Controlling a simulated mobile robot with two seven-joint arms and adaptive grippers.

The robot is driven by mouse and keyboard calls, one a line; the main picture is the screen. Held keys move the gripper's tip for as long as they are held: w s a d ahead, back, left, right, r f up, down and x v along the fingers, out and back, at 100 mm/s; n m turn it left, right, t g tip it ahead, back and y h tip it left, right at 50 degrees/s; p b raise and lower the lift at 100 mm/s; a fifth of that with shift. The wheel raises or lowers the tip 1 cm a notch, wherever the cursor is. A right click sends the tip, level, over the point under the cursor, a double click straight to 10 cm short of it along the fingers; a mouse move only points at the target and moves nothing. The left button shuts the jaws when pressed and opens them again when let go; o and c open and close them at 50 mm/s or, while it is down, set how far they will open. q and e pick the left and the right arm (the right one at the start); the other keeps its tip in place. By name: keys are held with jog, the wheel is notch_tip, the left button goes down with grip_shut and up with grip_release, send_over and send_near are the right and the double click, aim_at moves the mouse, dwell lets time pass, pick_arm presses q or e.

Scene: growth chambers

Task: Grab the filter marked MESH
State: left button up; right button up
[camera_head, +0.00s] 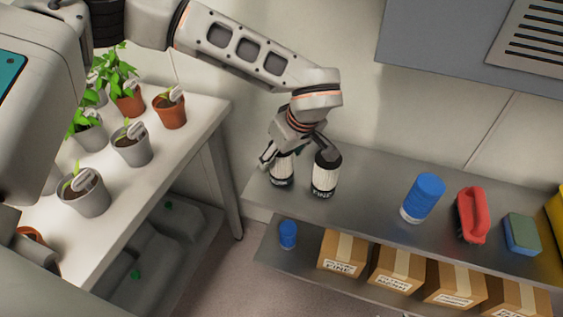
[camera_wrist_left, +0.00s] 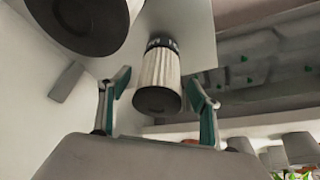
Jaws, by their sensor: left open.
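Two white pleated filters with dark ends stand upright on the upper metal shelf in the head view. The left filter (camera_head: 282,172) is partly hidden by my left gripper (camera_head: 293,154), and its label is too small to read. The right filter (camera_head: 325,176) stands close beside it with a dark lettered band that I cannot read surely. My left gripper is open, its fingers on either side of the left filter. In the left wrist view one filter (camera_wrist_left: 160,75) shows between the open fingers, its lettering only partly visible. The other filter (camera_wrist_left: 85,18) is at the top left. My right gripper is not in view.
The metal shelf (camera_head: 375,200) also holds a blue-capped container (camera_head: 422,197), a red brush-like object (camera_head: 471,214) and a blue-green sponge (camera_head: 522,234). Cardboard boxes (camera_head: 342,253) and a blue container (camera_head: 288,234) stand below. Potted seedlings sit on the white table (camera_head: 190,150) at left.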

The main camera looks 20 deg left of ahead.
pick_arm(q)
jog(key=shift+w+a+f, duration=0.15)
jog(key=shift+f, duration=0.55)
jog(key=shift+c, duration=0.5)
jog(key=c, duration=1.2)
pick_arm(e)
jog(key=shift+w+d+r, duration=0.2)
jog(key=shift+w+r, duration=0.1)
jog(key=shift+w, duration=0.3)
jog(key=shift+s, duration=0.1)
